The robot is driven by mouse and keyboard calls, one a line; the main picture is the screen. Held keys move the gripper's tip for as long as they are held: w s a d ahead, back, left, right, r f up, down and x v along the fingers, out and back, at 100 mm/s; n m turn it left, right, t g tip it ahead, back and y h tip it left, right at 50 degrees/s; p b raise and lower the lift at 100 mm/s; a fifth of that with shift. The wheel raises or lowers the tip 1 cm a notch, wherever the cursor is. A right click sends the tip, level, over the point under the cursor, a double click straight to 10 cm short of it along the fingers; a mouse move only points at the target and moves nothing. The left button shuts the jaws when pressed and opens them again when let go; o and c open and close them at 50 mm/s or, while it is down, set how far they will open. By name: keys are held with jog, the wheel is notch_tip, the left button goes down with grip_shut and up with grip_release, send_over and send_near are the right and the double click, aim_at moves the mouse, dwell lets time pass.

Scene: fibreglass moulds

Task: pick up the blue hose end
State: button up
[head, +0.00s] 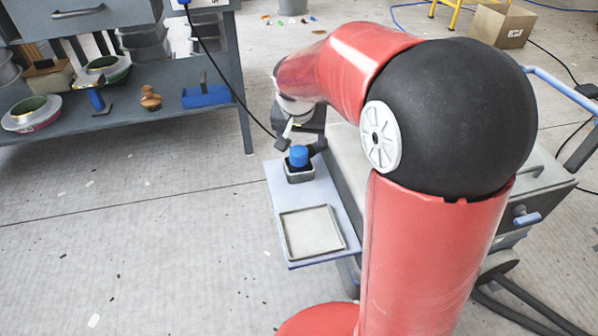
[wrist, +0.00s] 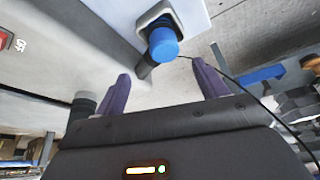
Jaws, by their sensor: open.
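The blue hose end (head: 299,156) is a short blue cylinder. It stands upright in a small dark square holder (head: 300,173) on a pale blue side shelf (head: 280,211). In the head view my gripper (head: 302,146) is at the blue hose end, partly hidden by my arm.
A shallow square tray (head: 313,232) lies on the shelf in front of the holder. A grey cart (head: 345,165) stands right of the shelf. A workbench (head: 170,100) with tapes and tools stands at the left. A black cable (head: 222,72) hangs near my gripper. Floor at left is mostly clear.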

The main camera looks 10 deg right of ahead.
aim_at(299, 151)
jog(key=shift+w+a+f, duration=0.1)
jog(key=shift+w+f, duration=0.55)
jog(key=shift+f, duration=0.35)
jog(key=b+x, duration=0.1)
jog(key=x, duration=0.6)
jog(key=shift+s+a+f, duration=0.1)
jog(key=shift+a+f, duration=0.05)
jog(key=c, duration=1.2)
